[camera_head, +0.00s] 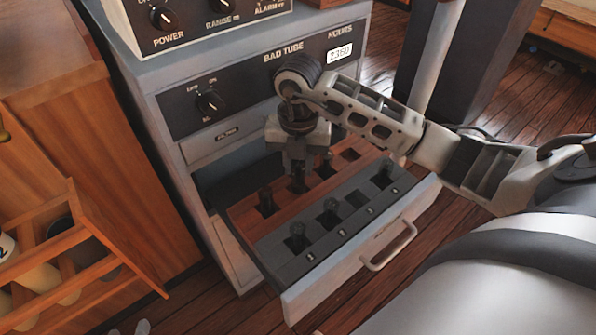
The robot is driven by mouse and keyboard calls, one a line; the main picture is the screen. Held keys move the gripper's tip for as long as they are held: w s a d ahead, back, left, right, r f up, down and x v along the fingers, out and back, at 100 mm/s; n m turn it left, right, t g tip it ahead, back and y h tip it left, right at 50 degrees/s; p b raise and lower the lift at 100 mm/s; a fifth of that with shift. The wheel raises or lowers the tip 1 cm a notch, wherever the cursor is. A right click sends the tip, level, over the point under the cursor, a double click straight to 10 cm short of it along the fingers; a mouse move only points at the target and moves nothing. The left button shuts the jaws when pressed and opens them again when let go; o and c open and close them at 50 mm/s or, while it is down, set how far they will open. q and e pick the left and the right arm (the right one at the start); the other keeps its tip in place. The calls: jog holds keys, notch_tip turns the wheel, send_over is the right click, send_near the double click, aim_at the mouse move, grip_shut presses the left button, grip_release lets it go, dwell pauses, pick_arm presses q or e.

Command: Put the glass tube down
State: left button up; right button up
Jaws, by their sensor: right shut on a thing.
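My right gripper (299,168) points down over the open drawer and is shut on a dark glass tube (298,184). The tube's lower part shows just below the fingers, at a square slot in the drawer's reddish-brown strip. Whether it is seated in the slot or just above it I cannot tell. The fingers hide its upper part. Small pale tips at the bottom left edge (130,328) may be my left gripper; too little shows to tell its state.
The drawer (345,279) juts from a grey cabinet with a "BAD TUBE" panel (240,82). Some slots look empty. A wooden rack (85,240) stands left.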

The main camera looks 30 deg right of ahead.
notch_tip(320, 180, down, 2)
jog(key=shift+f, duration=0.25)
jog(key=shift+f, duration=0.15)
jog(key=o, duration=1)
